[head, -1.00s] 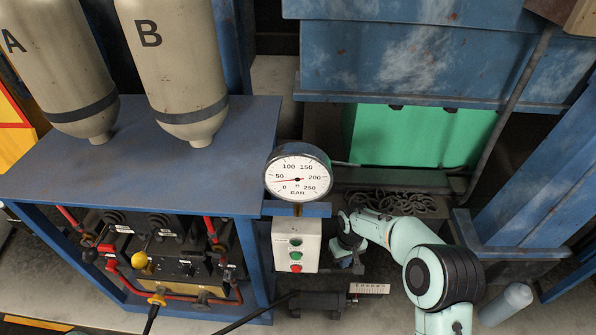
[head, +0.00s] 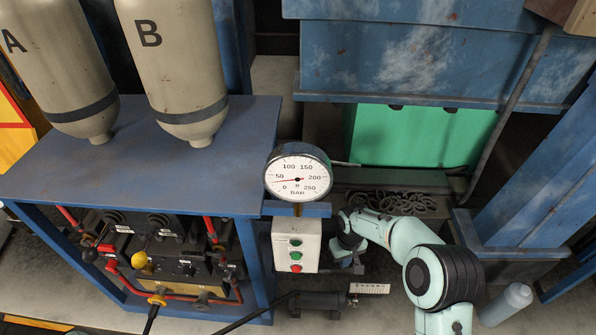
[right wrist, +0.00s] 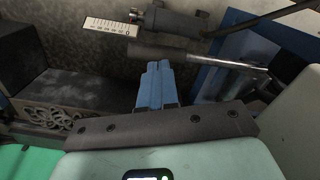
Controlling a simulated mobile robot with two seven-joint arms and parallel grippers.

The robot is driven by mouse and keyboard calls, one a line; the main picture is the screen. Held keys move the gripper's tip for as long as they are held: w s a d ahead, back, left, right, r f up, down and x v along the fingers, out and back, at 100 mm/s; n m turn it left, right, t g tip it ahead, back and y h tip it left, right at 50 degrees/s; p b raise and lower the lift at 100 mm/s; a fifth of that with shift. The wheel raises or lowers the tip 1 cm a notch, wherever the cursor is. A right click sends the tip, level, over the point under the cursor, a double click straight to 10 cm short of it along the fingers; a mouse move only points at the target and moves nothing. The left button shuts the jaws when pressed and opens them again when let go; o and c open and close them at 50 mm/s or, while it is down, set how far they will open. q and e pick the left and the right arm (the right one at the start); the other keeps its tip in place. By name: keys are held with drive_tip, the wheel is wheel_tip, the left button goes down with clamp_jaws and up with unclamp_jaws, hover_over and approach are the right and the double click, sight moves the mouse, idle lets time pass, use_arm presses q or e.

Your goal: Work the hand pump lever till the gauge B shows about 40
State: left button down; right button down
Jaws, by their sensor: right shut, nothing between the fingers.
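Gauge B (head: 298,172) faces me in the head view. Its needle points left, just below the 50 mark. The hand pump (head: 320,304) is a dark cylinder low on the floor below it; it also shows at the top of the right wrist view (right wrist: 178,24). The pump lever (right wrist: 240,67) is a metal rod with a dark grip in the right wrist view. My right gripper (right wrist: 155,75) is shut and empty, its blue fingertips just by the grip; I cannot tell if they touch. In the head view my right gripper (head: 352,264) is small. My left gripper is not in view.
A white button box (head: 296,245) hangs under the gauge beside the blue bench (head: 150,165). Bottle B (head: 175,65) stands above the bench. A small scale plate (head: 369,288) sits beside the pump. A chain heap (head: 395,202) and a grey bottle (head: 507,302) lie near my arm.

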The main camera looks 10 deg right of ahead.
sight(340, 273)
drive_tip(key=shift+f+b, duration=1.8)
drive_tip(key=shift+f, duration=1.7)
drive_tip(key=shift+f, duration=0.15)
drive_tip(key=shift+a+f+b, duration=0.25)
drive_tip(key=shift+f+b, duration=0.1)
drive_tip(key=shift+f, duration=0.3)
drive_tip(key=r+p, duration=0.2)
drive_tip(key=r, duration=0.2)
drive_tip(key=r+p, duration=0.3)
drive_tip(key=r, duration=0.1)
drive_tip(key=shift+d+r, duration=0.2)
drive_tip(key=shift+r, duration=0.2)
drive_tip(key=shift+f, duration=0.1)
